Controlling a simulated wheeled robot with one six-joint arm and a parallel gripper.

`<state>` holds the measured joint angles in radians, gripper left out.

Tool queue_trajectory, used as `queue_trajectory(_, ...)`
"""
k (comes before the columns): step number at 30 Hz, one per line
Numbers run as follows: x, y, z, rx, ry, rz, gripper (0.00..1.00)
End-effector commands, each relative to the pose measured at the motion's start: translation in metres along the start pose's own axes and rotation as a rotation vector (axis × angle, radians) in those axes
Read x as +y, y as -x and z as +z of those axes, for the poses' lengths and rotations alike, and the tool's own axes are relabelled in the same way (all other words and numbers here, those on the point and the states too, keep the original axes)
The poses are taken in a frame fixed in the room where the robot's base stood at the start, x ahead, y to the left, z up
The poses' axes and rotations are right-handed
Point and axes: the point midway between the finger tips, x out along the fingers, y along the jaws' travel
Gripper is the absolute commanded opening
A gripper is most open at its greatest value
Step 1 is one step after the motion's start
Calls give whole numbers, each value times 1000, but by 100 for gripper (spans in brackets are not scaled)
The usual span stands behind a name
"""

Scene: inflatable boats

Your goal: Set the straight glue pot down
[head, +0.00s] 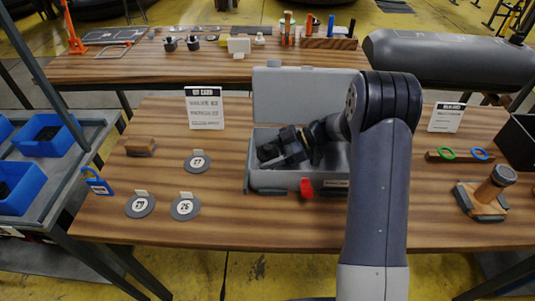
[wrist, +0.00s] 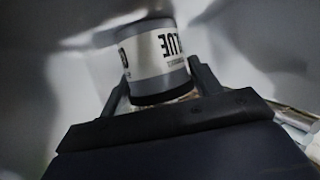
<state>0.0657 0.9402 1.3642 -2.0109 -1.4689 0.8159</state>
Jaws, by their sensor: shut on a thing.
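The glue pot (wrist: 158,58) is a grey cylinder with a white label reading "GLUE", seen upside down in the wrist view. My gripper (wrist: 163,88) is shut on it, one finger on each side. In the head view my gripper (head: 272,152) reaches down into the open grey case (head: 300,178) on the wooden table. The arm and gripper hide most of the case's inside. I cannot tell whether the pot touches the case floor.
The case's lid (head: 285,95) stands up behind. Numbered discs (head: 140,206) and a wooden block (head: 141,147) lie to the left. A sign card (head: 204,108) stands behind them.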

Motion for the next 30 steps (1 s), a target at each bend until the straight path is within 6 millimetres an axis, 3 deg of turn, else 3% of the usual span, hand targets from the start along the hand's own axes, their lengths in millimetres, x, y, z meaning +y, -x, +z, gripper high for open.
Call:
queue_trajectory(9,0,-1,2,1,1,1,34)
queue_trajectory(10,0,-1,2,0,2,1,63)
queue_trajectory(17,0,-1,2,0,2,1,81)
queue_trajectory(26,0,1,-2,0,2,1,82)
queue_trajectory(30,1,20,-1,0,2,5,82)
